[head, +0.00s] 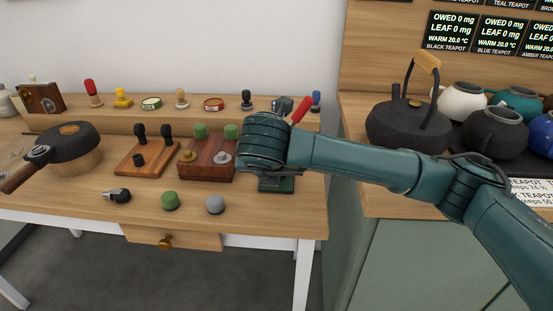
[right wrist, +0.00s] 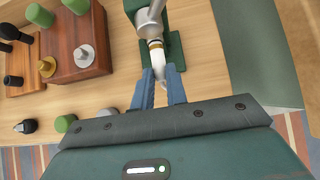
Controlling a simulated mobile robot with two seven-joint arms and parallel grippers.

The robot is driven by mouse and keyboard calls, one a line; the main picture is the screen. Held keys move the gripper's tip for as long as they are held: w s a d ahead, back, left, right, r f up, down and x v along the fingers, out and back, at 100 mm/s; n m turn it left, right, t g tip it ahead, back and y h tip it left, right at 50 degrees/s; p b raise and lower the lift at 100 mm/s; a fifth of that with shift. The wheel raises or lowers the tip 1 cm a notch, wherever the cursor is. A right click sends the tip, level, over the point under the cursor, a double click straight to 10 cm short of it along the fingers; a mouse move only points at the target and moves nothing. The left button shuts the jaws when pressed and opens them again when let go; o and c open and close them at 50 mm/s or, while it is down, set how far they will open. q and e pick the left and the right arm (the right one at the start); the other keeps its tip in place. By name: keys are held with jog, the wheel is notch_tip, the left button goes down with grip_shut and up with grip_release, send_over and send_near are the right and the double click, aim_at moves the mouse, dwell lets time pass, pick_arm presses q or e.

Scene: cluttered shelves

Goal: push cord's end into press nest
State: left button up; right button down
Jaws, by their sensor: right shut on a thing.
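The press stands at the right end of the wooden bench, with a red-tipped lever (head: 302,109) and a green base (head: 277,185); my right arm hides much of it in the head view. In the right wrist view its green base (right wrist: 176,47) and silver shaft (right wrist: 149,24) show at the top. My right gripper (right wrist: 159,86) is shut on a slim pale piece, which I take for the cord's end (right wrist: 160,75). It lines up with a white, gold-banded part (right wrist: 156,48) at the press; whether they touch is unclear. The nest is not clearly visible. My left gripper is out of view.
A dark wooden block (head: 207,166) with pegs stands left of the press, and a lighter board (head: 147,157) beyond it. Loose stoppers (head: 170,200) lie near the bench front. A dark teapot (head: 409,125) stands on the right-hand counter.

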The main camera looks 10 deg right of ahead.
jog(key=c, duration=1.3)
grip_release()
